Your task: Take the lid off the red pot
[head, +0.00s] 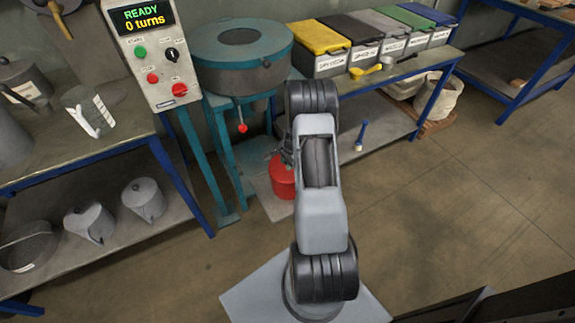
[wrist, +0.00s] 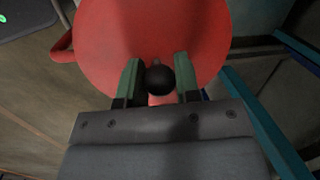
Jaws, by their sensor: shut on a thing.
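The red pot (head: 283,184) stands on a light plate on the floor, below the teal round machine, and is partly hidden behind my arm in the head view. In the wrist view its red lid (wrist: 110,45) fills the top middle, with a dark round knob (wrist: 160,80). My gripper (wrist: 158,78) has one green finger on each side of the knob and is shut on it. I cannot tell whether the lid is raised off the pot's rim. A red handle (wrist: 62,48) shows at the left.
The teal machine (head: 243,70) stands right above the pot, with a red-knobbed lever (head: 242,128) hanging below. The blue-legged bench (head: 60,150) with metal cans is at left. A bench with lidded boxes (head: 321,46) is behind. The floor (head: 450,200) at right is clear.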

